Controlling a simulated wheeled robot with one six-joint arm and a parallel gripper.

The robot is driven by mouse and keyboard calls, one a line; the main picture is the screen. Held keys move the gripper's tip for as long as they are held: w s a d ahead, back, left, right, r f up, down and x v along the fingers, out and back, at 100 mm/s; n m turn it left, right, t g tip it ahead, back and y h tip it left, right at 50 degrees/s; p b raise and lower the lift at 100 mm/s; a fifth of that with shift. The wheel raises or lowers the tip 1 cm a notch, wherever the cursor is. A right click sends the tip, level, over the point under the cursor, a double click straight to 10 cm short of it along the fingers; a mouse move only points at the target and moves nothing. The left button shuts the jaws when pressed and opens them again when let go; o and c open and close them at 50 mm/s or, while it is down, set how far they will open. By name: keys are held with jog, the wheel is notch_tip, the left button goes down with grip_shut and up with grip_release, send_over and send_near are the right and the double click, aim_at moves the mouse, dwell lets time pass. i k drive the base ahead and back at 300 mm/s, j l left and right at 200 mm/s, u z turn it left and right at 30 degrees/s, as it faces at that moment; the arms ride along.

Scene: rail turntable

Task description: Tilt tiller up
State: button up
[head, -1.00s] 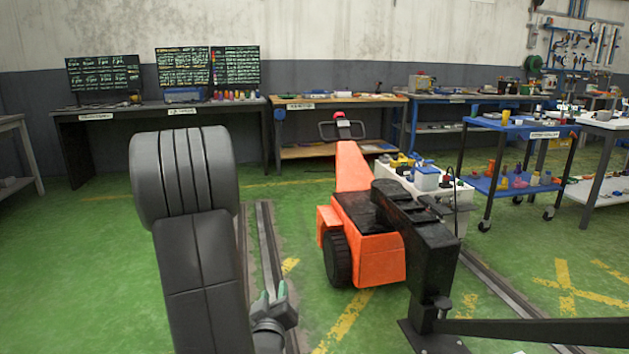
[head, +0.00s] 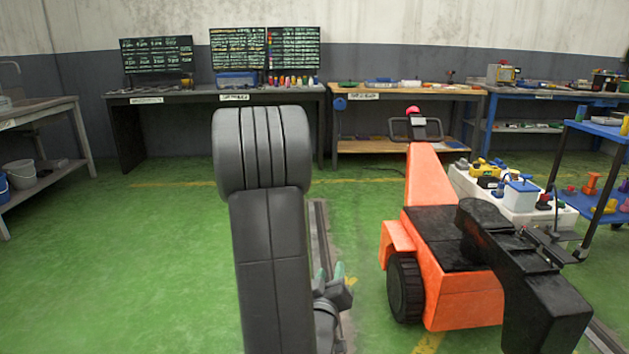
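The tiller is an orange arm (head: 427,176) rising from an orange and black tug (head: 465,300), with a black loop handle (head: 416,129) and a red knob on top. It stands nearly upright, to the right of my arm in the head view. My gripper (head: 331,273) shows low in the picture, beside my grey arm link, with two pale green fingertips pointing up and a gap between them. It is apart from the tug and holds nothing that I can see. Part of the gripper is hidden behind my arm.
A floor rail (head: 319,222) runs behind my arm. A white cart-top (head: 507,201) with tools stands just right of the tug, and a blue trolley (head: 597,184) is beyond it. Workbenches (head: 215,94) line the back wall. The green floor at left is clear.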

aim_at(427, 183)
jog(key=i+l+u, duration=0.1)
jog(key=i, duration=1.55)
jog(key=i+z, duration=0.15)
jog(key=i, duration=0.4)
jog(key=i+j+z, duration=0.1)
jog(key=i, duration=0.45)
jog(key=i+j+z, duration=0.15)
jog(key=i, duration=0.4)
jog(key=i+l+z, duration=0.2)
jog(key=i+z, duration=0.25)
jog(key=i, duration=0.2)
jog(key=i+z, duration=0.4)
jog(key=i, duration=0.2)
